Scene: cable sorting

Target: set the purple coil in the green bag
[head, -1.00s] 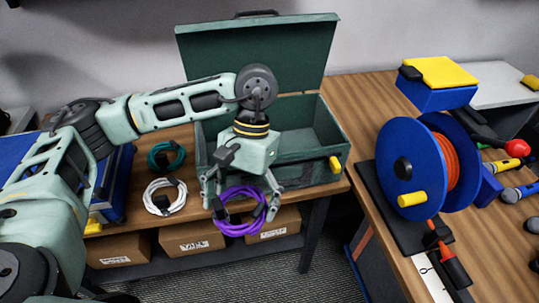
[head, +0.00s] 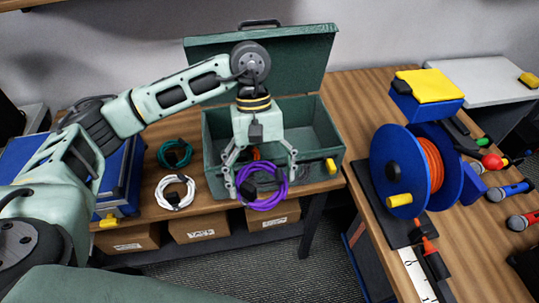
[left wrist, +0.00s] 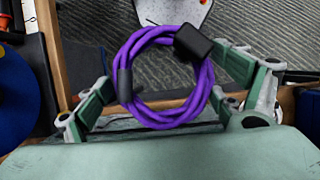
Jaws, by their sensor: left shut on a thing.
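The purple coil (head: 283,191) is a ring of bundled cable with a black plug block. My left gripper (head: 262,184) is shut on it, with one finger at each side. In the left wrist view the purple coil (left wrist: 165,118) fills the space between the fingers. The green bag (head: 211,130) looks like an open box-shaped case with its lid (head: 305,65) raised at the back. The gripper and coil overlap its front wall in the head view. The coil looks held above or just in front of that wall; the exact gap is unclear. My right gripper is out of view.
A teal coil (head: 187,158) and a white coil (head: 163,203) lie on the wooden table left of the bag. A blue case (head: 124,205) is further left. Labelled boxes (head: 197,228) sit below. A blue reel (head: 384,160) with orange cable stands on the right table.

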